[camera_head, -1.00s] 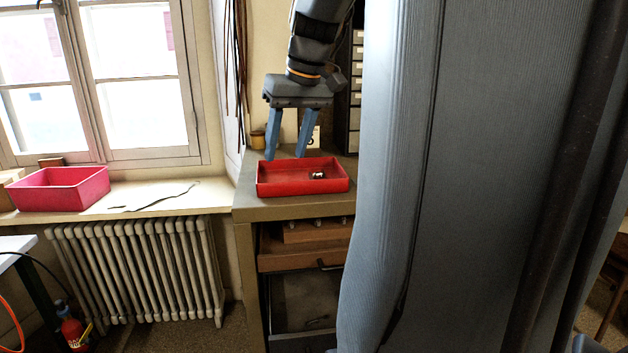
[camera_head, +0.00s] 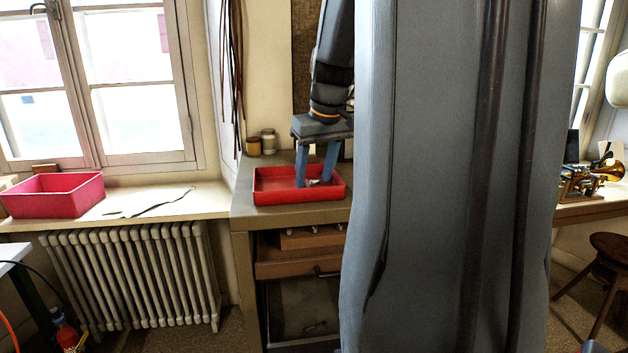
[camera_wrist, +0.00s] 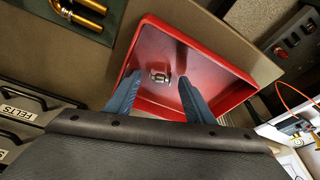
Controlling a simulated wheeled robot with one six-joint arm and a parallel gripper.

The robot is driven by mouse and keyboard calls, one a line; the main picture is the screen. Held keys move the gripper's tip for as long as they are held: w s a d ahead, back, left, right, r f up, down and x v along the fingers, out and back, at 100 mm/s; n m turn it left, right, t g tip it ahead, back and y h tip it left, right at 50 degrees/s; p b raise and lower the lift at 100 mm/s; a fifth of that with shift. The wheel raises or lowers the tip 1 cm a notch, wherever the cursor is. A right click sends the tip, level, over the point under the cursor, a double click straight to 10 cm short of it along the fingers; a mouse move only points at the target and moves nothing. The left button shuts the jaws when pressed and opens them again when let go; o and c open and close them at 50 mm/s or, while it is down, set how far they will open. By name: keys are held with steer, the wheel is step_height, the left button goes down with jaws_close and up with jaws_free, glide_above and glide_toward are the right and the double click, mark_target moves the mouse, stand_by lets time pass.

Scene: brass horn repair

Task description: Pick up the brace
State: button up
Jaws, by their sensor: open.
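The brace (camera_wrist: 160,76), a small shiny metal piece, lies on the floor of a red tray (camera_wrist: 229,64). In the head view the brace (camera_head: 313,183) shows only in part, close to my blue fingertips, inside the red tray (camera_head: 263,189). My gripper (camera_head: 314,184) is open, pointing down into the tray. In the wrist view my gripper (camera_wrist: 153,88) has its two fingers apart, with the brace between and a little beyond their tips. I cannot tell whether a finger touches it.
The tray stands on a wooden cabinet top (camera_head: 243,218). Two jars (camera_head: 261,143) stand behind it. A pink-red bin (camera_head: 52,197) sits on the window sill at left. In the wrist view, brass tubes (camera_wrist: 83,14) lie on a dark green mat beyond the tray.

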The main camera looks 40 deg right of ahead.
steer(key=c, duration=1.1)
